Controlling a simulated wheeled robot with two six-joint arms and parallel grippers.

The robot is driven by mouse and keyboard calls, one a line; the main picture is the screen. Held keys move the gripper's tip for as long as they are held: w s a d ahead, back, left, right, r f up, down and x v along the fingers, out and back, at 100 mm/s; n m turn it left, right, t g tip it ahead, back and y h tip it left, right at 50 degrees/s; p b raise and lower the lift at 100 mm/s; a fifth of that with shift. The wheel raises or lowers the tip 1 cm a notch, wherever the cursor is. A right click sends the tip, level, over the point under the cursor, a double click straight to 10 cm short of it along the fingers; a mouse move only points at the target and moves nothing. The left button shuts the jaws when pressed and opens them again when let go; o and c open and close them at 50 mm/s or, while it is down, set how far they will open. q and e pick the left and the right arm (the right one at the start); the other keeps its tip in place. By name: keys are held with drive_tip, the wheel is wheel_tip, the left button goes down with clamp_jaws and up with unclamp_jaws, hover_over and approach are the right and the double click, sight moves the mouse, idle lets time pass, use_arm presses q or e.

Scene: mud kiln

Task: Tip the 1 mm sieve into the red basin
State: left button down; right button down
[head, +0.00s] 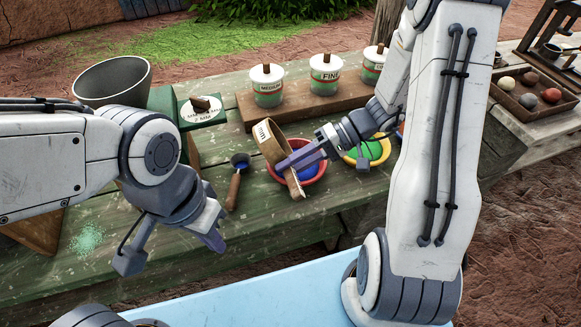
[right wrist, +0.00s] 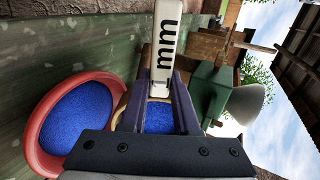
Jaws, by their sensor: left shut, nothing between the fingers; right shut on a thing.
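The 1 mm sieve (head: 270,147) has a tan round frame and a white label reading "mm". It is tilted steeply on its side over the left part of the red basin (head: 322,168). My right gripper (head: 288,163) is shut on the sieve. In the right wrist view the fingers grip the sieve (right wrist: 166,40) by its labelled part, and blue grains show between the fingers. The red basin (right wrist: 113,93) holds blue grains there. My left gripper (head: 213,240) is shut and empty, low over the bench's front, left of the basin.
A yellow bowl (head: 379,155) with green contents stands right of the basin. A dark scoop (head: 236,180) lies to its left. Labelled jars (head: 267,85) stand behind on a wooden block. A green box (head: 202,110) and grey bucket (head: 112,81) stand back left. Pale green powder (head: 87,238) lies front left.

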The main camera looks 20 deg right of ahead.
drive_tip(key=shift+d+r+y+b, duration=0.6)
drive_tip(key=shift+y+b, duration=0.2)
drive_tip(key=shift+y, duration=0.4)
